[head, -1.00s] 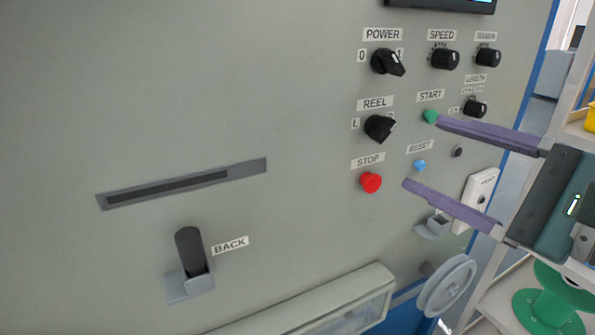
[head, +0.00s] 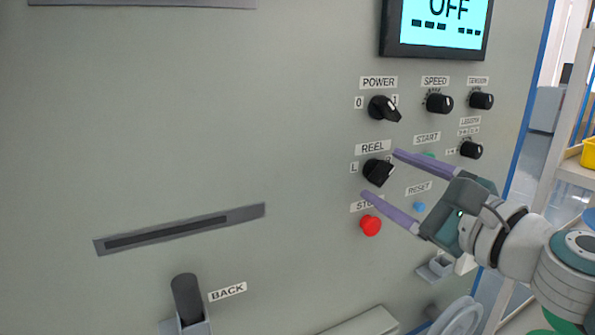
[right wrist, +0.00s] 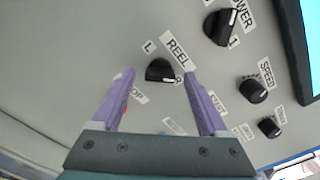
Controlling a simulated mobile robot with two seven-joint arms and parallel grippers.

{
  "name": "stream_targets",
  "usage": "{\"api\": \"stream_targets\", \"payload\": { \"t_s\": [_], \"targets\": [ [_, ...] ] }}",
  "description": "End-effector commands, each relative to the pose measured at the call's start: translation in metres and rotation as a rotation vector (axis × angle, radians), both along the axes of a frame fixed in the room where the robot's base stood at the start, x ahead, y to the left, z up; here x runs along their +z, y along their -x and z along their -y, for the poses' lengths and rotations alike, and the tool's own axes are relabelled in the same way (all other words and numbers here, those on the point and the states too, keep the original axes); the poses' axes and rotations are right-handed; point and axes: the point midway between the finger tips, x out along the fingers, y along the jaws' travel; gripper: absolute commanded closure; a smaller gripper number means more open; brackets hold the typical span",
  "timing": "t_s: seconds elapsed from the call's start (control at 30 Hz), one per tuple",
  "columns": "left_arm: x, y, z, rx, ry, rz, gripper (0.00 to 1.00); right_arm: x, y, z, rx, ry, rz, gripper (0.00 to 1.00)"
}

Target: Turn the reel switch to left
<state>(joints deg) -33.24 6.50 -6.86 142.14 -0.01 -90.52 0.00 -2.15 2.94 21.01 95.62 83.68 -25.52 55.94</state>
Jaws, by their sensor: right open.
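The reel switch (head: 378,171) is a black knob on the grey panel, under the REEL label, with an L at its left. Its pointer is turned toward the right side. It also shows in the right wrist view (right wrist: 160,70), beyond and between the fingertips. My right gripper (head: 380,174) is open, its two purple fingers pointing at the switch, one tip above and one below it in the head view. In the right wrist view the gripper (right wrist: 158,73) has a clear gap around the knob, and I see no contact. My left gripper is not in view.
The power switch (head: 383,108) sits above, the red stop button (head: 371,225) just below. The speed knob (head: 439,103), the blue reset button (head: 419,207) and a screen reading OFF (head: 440,25) are also close. A black-handled lever (head: 186,298) sticks out at lower left.

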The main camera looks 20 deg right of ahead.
Motion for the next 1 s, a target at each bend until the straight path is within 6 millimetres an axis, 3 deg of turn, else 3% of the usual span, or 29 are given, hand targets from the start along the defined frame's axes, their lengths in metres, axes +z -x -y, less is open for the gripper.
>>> {"api": "stream_targets", "payload": {
  "t_s": [0.23, 0.9, 1.0],
  "targets": [
    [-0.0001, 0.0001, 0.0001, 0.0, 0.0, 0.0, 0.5, 0.0, -0.0005, 0.0, 0.0, 0.001, 0.0, 0.25],
    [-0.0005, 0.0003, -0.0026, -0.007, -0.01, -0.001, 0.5, 0.0001, -0.0002, -0.0001, 0.0, 0.001, 0.0, 1.0],
    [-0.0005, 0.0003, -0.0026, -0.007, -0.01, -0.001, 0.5, 0.0001, -0.0002, -0.0001, 0.0, 0.001, 0.0, 1.0]
  ]
}}
